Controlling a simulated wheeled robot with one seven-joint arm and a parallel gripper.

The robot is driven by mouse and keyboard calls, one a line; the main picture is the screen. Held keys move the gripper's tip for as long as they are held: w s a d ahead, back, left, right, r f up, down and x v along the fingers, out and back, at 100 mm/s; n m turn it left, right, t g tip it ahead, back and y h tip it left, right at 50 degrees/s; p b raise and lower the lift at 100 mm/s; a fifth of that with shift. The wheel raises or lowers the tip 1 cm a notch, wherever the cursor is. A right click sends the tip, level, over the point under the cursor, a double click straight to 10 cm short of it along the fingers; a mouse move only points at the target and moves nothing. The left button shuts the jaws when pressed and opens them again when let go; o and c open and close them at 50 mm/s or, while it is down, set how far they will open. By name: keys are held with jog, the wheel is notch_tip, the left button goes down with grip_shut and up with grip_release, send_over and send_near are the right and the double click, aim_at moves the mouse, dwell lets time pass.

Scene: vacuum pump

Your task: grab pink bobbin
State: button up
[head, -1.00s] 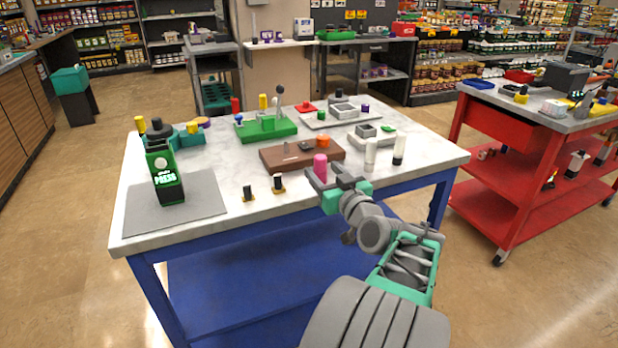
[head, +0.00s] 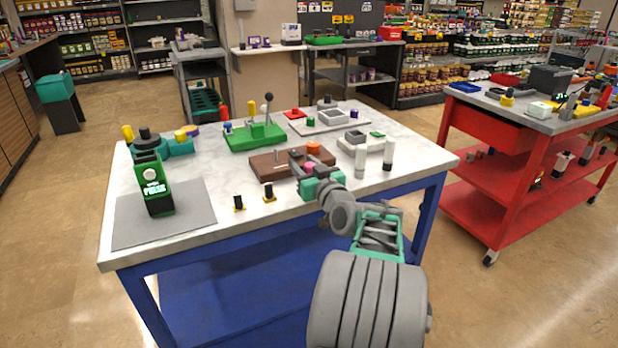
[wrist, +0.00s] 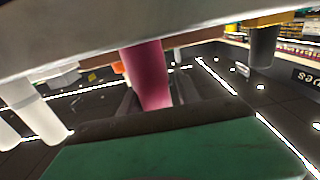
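The pink bobbin (head: 309,167) stands upright near the front edge of the marble-topped table (head: 200,246). In the head view only its top shows, between the fingers of my gripper (head: 311,170). In the wrist view, which looks upside down, the bobbin (wrist: 147,72) hangs from the tabletop at the top of the picture, with a dark finger on each side. My gripper looks open around it; contact with the fingers cannot be made out.
A brown block (head: 270,162) lies just behind the bobbin. Two white cylinders, one with a dark base (head: 388,155), stand to the right. Two small black pegs (head: 269,193) stand left. A green press (head: 153,185) sits on a grey mat at far left.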

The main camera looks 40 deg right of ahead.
grip_shut()
dwell(0.4)
